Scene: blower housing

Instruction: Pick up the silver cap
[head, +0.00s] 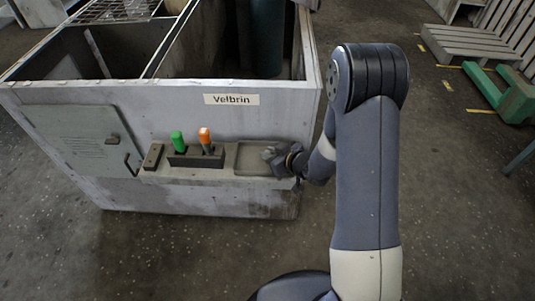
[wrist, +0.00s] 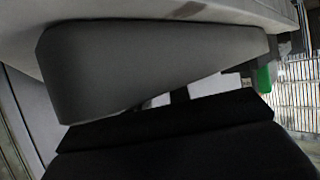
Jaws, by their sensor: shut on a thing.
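My gripper (head: 275,158) reaches in from the right over a shallow tray (head: 250,170) at the right end of the housing's front ledge. It is shut on a small grey thing (head: 268,152), which looks like the silver cap, though its outline is hard to make out. In the wrist view, the dark body of my gripper (wrist: 180,125) fills the bottom. A large grey rounded shape above it hides most of what is between the jaws, so the cap cannot be told apart there.
A holder (head: 195,160) on the ledge, left of the tray, carries a green-handled tool (head: 179,142) and an orange-handled tool (head: 205,138). The open grey housing (head: 190,97) labelled Velbrin stands behind. A pallet (head: 470,42) and green frame (head: 500,93) are far right.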

